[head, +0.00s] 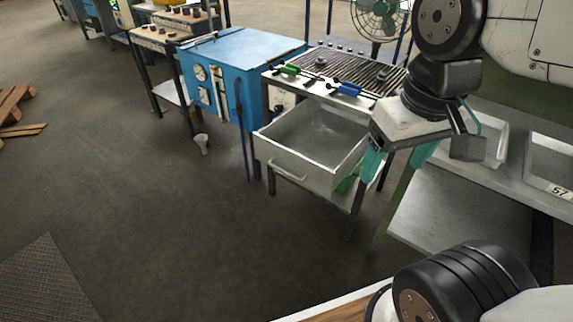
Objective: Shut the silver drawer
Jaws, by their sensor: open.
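The silver drawer (311,143) is pulled out from the front of the metal bench unit with the grill top (338,72). Its inside looks empty. A light bar handle (288,173) is on its front face. My gripper (398,165), with teal fingers, hangs just right of the drawer in the picture, pointing down. It is open and holds nothing that I can see. It overlaps the drawer's right corner in the view, and I cannot tell whether it touches it.
A blue furnace box (238,65) stands left of the drawer. Tools with green and blue handles lie on the grill. A grey bench (480,140) with trays is at right. The floor in front of the drawer is clear.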

